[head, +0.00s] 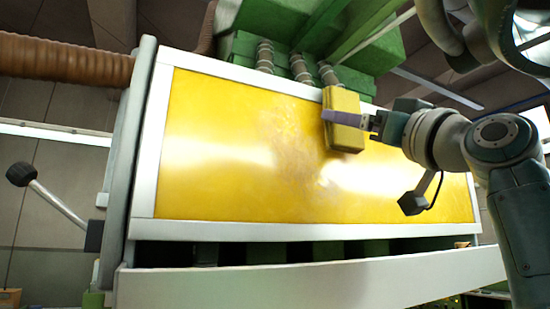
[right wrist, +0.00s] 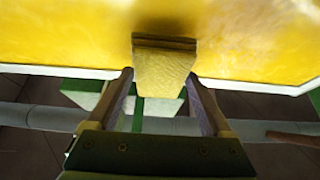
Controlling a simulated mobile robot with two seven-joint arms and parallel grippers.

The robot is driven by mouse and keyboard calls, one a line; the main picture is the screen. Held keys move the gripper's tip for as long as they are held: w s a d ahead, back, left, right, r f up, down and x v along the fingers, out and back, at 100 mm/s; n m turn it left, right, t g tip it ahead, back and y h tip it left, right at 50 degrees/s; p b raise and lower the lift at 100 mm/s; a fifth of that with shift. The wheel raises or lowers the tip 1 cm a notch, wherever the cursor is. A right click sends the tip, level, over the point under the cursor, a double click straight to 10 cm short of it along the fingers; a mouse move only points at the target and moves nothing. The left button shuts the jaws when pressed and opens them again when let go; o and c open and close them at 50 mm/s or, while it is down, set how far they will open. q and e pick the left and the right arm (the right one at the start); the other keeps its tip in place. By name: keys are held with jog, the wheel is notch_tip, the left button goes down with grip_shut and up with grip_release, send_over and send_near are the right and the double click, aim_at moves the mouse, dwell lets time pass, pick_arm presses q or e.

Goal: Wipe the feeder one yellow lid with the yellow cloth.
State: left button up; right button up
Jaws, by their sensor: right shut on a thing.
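The yellow lid (head: 220,150) is a large shiny yellow panel in a pale frame, filling the middle of the head view. A dull, smudged patch (head: 285,140) shows near its centre. The yellow cloth (head: 343,104) is a folded pad at the lid's upper right part, appearing to lie against the surface. My right gripper (head: 345,117) is shut on the cloth. In the right wrist view the cloth (right wrist: 163,70) sits between my two fingers, its far edge at the yellow lid (right wrist: 250,40). My left gripper is not in view.
A black-knobbed lever (head: 20,174) stands out at the left. A brown ribbed hose (head: 65,62) runs at the upper left. Green machine parts with several coiled springs (head: 265,57) lie above the lid. A white rail (head: 310,283) crosses below it.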

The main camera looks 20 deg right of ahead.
jog(key=shift+w, duration=0.45)
jog(key=shift+a, duration=0.1)
